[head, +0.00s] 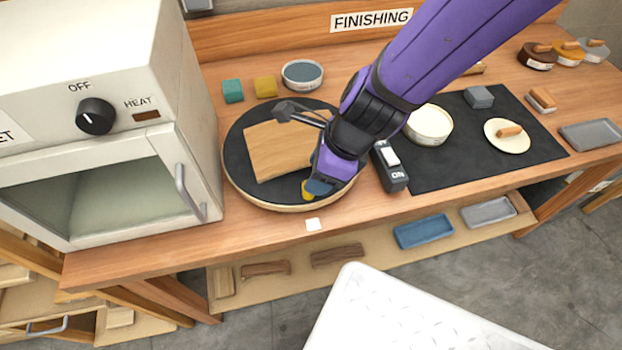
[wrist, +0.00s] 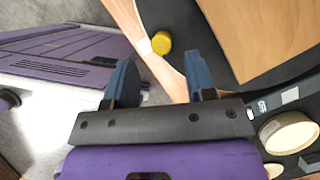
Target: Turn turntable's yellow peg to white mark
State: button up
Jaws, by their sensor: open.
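The turntable (head: 236,168) is a round black disc with a pale wooden rim, and a wooden board (head: 275,152) lies on it. The yellow peg (head: 306,191) stands near the disc's front edge, partly hidden by my gripper. The white mark (head: 313,224) is on the bench in front of the disc, slightly right of the peg. In the wrist view the peg (wrist: 161,41) shows close to the mark (wrist: 145,46). My gripper (head: 319,186) is over the front of the disc, right beside the peg. Its blue fingers (wrist: 160,78) are apart and empty, with the peg beyond their tips.
A switch box (head: 390,168) marked ON stands just right of the turntable. A black mat (head: 455,170) with a round tub (head: 429,125) lies farther right. An oven (head: 110,120) stands close on the left. Small blocks and a bowl (head: 303,74) sit behind the disc.

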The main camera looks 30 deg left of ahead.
jog(key=shift+v, duration=2.4)
